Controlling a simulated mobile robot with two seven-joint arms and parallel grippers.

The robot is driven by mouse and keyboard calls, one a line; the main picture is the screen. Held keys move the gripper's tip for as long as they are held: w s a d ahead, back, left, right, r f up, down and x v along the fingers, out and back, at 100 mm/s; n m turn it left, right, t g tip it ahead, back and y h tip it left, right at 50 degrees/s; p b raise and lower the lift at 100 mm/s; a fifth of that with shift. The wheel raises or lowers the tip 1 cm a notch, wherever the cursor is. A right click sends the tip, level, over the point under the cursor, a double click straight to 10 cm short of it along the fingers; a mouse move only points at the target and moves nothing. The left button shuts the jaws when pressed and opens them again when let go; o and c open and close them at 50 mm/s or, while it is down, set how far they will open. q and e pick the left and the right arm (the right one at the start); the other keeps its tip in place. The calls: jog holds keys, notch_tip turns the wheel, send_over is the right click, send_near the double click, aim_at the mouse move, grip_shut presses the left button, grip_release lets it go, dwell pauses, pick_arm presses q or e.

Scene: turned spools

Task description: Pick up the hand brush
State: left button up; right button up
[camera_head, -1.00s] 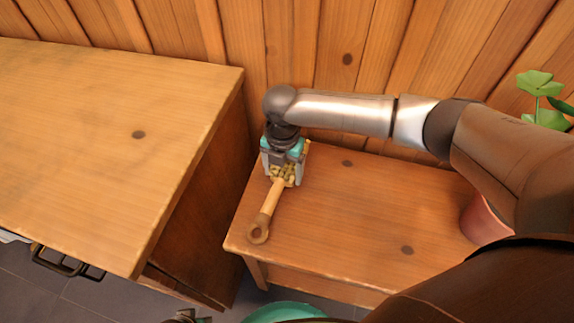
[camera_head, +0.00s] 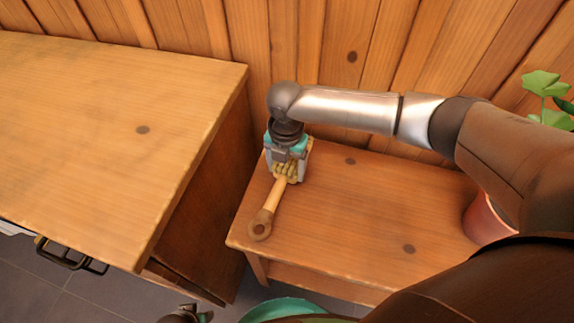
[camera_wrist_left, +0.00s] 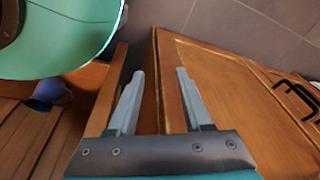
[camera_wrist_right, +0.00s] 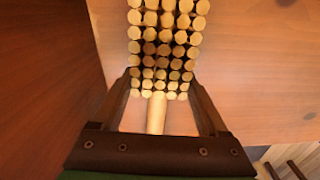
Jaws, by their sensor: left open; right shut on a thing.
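The hand brush (camera_head: 268,208) lies on the low wooden bench, its round-ended wooden handle pointing toward the bench's front left corner. My right gripper (camera_head: 285,176) reaches down over its head end and is shut on it. In the right wrist view, the brush head (camera_wrist_right: 163,42) shows rows of pale round bristle tufts, with the right fingertips (camera_wrist_right: 160,82) at either side of its lower end. The pale handle runs back between the fingers. My left gripper (camera_wrist_left: 160,72) is open and empty in the left wrist view, away from the brush.
A higher wooden cabinet (camera_head: 110,130) stands left of the bench (camera_head: 350,215). A plank wall (camera_head: 340,60) is close behind. A potted plant (camera_head: 485,220) stands at the bench's right. A green round item (camera_head: 285,308) is in front. A blue mug (camera_wrist_left: 48,95) shows in the left wrist view.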

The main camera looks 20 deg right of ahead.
notch_tip(320, 180, up, 11)
jog(key=p, duration=0.5)
pick_arm(q)
jog(key=s+a+f+p, duration=0.2)
jog(key=s+a, duration=0.2)
jog(key=s, duration=0.6)
jog(key=shift+s+a+f, duration=0.15)
jog(key=shift+s+a, duration=0.1)
jog(key=shift+s, duration=0.1)
pick_arm(e)
notch_tip(320, 180, up, 9)
send_over(286, 166)
pick_arm(q)
jog(key=shift+p, duration=0.3)
